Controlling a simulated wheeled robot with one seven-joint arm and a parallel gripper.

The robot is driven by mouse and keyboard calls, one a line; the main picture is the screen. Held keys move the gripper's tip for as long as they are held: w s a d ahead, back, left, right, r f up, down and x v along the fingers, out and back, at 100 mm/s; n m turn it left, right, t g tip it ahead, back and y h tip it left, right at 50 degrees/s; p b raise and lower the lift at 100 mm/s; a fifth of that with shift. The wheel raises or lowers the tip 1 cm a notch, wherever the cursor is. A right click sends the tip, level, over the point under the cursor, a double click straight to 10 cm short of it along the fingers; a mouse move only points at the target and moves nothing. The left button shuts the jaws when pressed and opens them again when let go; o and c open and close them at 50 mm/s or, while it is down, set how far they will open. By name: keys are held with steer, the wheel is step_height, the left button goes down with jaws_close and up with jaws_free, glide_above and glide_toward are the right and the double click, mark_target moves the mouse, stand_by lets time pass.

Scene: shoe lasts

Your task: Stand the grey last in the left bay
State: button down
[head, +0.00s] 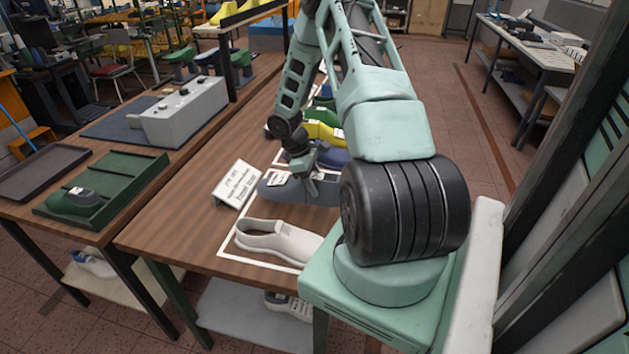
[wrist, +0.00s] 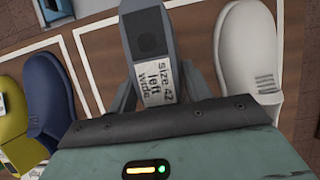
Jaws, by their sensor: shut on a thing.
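The grey last (head: 285,191) lies along the wooden table, between the cream-white shoe and a dark blue last. In the wrist view the grey last (wrist: 155,40) runs away from me, with a white label reading "size 42 left Wide". My gripper (head: 312,182) is shut on it, one finger on each side; whether it is clear of the table I cannot tell. A green tray (head: 125,195) with raised walls stands at the left. A dark green last (head: 76,201) with a white label lies in its near-left part.
The cream-white shoe (head: 272,240) lies in a white outline nearest me. Dark blue (wrist: 50,100) and yellow (wrist: 12,118) lasts lie on the other side. A white sign (head: 237,184) stands between grey last and tray. A grey control box (head: 185,112) and dark tray (head: 40,172) flank the green tray.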

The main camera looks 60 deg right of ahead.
steer(key=shift+f+b, duration=1.7)
steer(key=shift+f, duration=0.9)
steer(key=shift+f, duration=0.2)
steer(key=c, duration=0.6)
jaws_free()
steer(key=shift+s, duration=0.1)
steer(key=shift+o, duration=0.2)
steer(key=b+v, duration=0.4)
steer(key=v, duration=1.3)
steer(key=shift+r, duration=0.2)
